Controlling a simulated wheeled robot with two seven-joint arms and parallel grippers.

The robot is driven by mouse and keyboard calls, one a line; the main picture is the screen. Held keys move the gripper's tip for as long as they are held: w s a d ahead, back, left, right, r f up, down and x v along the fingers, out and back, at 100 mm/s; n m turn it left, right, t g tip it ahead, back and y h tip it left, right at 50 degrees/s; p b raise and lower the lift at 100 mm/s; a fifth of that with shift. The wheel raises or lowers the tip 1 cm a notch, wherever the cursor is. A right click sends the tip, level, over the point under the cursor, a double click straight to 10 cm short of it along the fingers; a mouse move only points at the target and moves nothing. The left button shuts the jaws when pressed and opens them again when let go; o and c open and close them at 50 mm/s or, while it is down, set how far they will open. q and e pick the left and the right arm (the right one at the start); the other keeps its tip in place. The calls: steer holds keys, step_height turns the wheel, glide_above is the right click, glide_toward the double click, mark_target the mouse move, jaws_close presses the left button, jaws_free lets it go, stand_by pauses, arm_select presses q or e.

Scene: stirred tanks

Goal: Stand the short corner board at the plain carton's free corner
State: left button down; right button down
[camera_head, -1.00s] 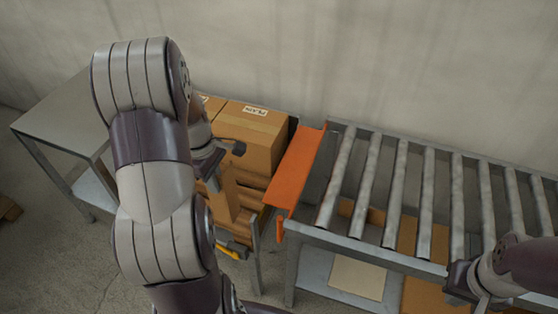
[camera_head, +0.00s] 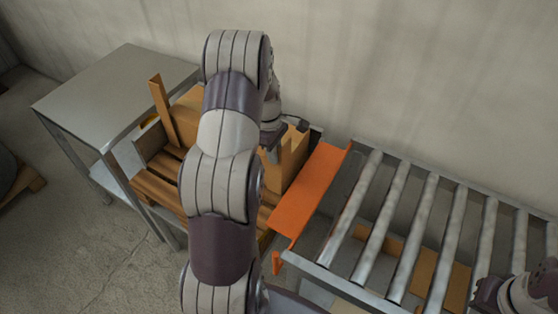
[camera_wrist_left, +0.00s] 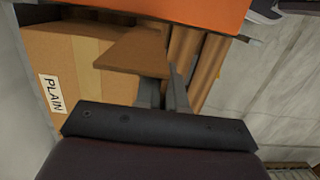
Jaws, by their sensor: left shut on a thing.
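My left gripper (camera_wrist_left: 163,92) is shut on the short brown corner board (camera_wrist_left: 132,52), which sticks out past its fingertips in the left wrist view. The plain carton (camera_wrist_left: 85,75), with its PLAIN label, is beside and behind the board there. I cannot tell whether the board touches the carton. In the head view my left gripper (camera_head: 273,138) is over the carton area beside the orange plate, and my arm hides much of the cartons. A taller corner board (camera_head: 162,112) stands upright at the left. My right gripper (camera_head: 488,296) is at the lower right edge, its jaws unclear.
An orange plate (camera_head: 310,190) lies between the pallet (camera_head: 155,190) and the roller conveyor (camera_head: 420,230). The plate also shows close by in the left wrist view (camera_wrist_left: 200,12). A grey table (camera_head: 115,90) with a clear top stands at the left. The wall is behind.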

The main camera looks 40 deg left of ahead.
arm_select(q)
steer(key=shift+w+f, duration=0.3)
steer(key=shift+f, duration=0.55)
steer(key=shift+w+f, duration=0.3)
steer(key=shift+f, duration=0.6)
steer(key=shift+w+f, duration=0.3)
steer(key=shift+f, duration=0.55)
steer(key=c, duration=1.2)
jaws_free()
steer(key=shift+f, duration=0.15)
step_height(320, 180, up, 12)
steer(key=s+d+m, duration=0.5)
steer(key=d+m, duration=0.1)
steer(key=s+d+r+m+y, duration=0.1)
steer(key=s+d+m, duration=0.4)
steer(key=d+m, duration=0.2)
steer(key=s+d+r+m+t, duration=0.1)
steer(key=s+d+m, duration=0.4)
steer(key=d+m, duration=0.1)
steer(key=shift+s+d+r+m, duration=0.15)
steer(key=shift+s+d+m, duration=0.1)
steer(key=shift+d+m, duration=0.05)
